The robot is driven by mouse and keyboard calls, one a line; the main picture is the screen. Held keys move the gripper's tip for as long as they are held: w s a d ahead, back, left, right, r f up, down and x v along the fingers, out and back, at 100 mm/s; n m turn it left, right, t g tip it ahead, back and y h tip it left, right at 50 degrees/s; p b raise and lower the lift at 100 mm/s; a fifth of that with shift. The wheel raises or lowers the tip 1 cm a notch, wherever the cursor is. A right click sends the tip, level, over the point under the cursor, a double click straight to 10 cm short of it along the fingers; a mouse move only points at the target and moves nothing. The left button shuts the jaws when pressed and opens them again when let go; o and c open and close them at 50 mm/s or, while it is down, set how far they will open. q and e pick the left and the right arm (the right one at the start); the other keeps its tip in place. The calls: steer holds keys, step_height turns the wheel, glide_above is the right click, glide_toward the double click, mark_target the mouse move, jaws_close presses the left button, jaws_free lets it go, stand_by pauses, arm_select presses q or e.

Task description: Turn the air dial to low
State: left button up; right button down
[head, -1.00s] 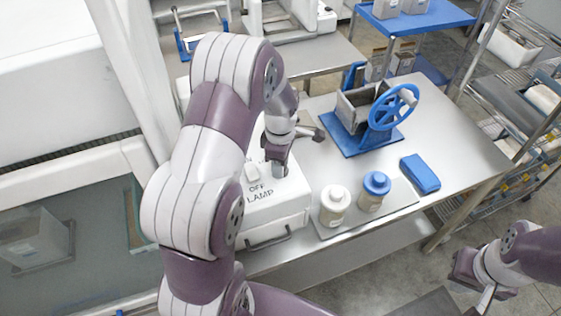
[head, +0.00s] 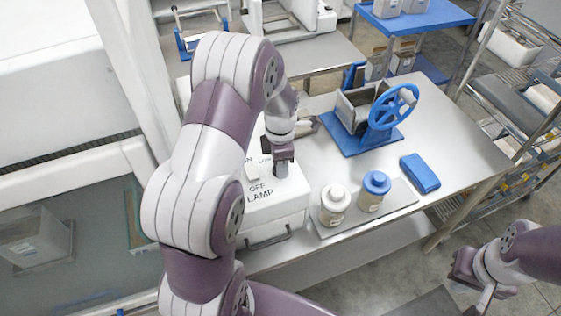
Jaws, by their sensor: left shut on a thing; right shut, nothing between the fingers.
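The white control box (head: 285,203) stands at the left end of the steel table, with LAMP and OFF lettering and a partly covered label that seems to read LOW on its top. My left gripper (head: 282,170) points down over the right part of this top and is shut on a small grey piece, apparently the air dial. The gripper hides most of the dial, so its pointer and setting cannot be read. A pale lamp switch (head: 252,173) sits left of the gripper. My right gripper (head: 464,270) is shut and empty at the lower right, away from the table.
A white-lidded jar (head: 334,204) and a blue-lidded jar (head: 374,191) stand on a grey tray (head: 402,206) right of the box. A blue block (head: 420,173) and a hopper with a blue handwheel (head: 392,108) are further right. The table's right end is clear.

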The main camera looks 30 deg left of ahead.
arm_select(q)
steer(key=shift+w+r, duration=0.1)
steer(key=shift+r, duration=0.05)
steer(key=o, duration=1)
steer(key=shift+o, duration=0.2)
step_height(320, 180, up, 6)
steer(key=shift+r+b, duration=0.15)
steer(key=shift+b, duration=1)
step_height(320, 180, up, 6)
steer(key=p, duration=0.2)
steer(key=shift+r, duration=0.15)
